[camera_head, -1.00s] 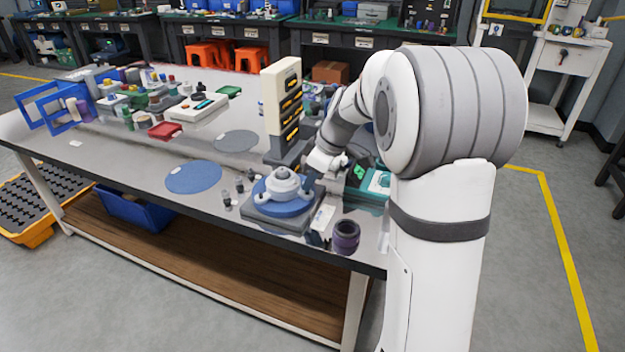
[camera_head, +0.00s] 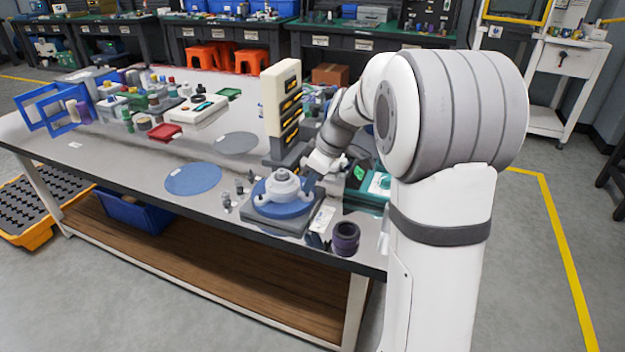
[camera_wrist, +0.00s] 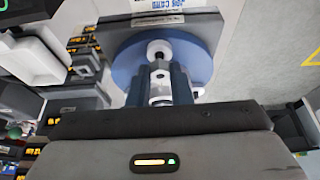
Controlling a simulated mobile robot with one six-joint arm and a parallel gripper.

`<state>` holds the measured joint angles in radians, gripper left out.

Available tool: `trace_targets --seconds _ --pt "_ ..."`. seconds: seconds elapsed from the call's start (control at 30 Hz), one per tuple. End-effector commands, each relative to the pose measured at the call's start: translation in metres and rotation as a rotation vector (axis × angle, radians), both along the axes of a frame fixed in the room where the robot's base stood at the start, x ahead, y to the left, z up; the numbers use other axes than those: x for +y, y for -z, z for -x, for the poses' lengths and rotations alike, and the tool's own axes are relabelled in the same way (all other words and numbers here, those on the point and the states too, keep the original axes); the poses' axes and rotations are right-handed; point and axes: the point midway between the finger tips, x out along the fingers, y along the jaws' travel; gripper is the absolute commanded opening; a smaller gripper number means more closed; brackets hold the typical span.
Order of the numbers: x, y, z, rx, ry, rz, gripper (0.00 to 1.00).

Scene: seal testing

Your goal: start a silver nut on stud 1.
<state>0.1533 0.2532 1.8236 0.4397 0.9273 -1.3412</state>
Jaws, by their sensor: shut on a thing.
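The grey flanged housing (camera_head: 283,186) sits on a round blue plate (camera_head: 262,203) over a dark square base near the table's front edge. My gripper (camera_head: 311,181) is at the housing's right side, by the plate's edge. In the wrist view my gripper (camera_wrist: 160,82) points at the blue plate (camera_wrist: 124,64), its two blue-grey fingers closed around a small silver piece (camera_wrist: 160,74), which looks like the nut. A pale round part with a dark centre (camera_wrist: 158,48) shows just past the fingertips. Stud numbers are not readable, and I cannot tell whether the nut touches a stud.
A drawer tower (camera_head: 283,100) stands close behind the housing. A dark purple ringed cylinder (camera_head: 345,238) stands at the front right. Small dark fittings (camera_head: 232,194) lie left of the base. A flat blue disc (camera_head: 193,178) lies on open table further left.

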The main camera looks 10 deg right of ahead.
Motion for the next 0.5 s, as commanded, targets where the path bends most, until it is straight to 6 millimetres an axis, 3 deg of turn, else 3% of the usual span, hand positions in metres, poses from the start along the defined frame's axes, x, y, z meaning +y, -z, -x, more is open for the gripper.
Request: trace_targets --seconds 0.5 --pt "-0.0003 0.008 0.0 0.0 0.001 0.0 0.0"
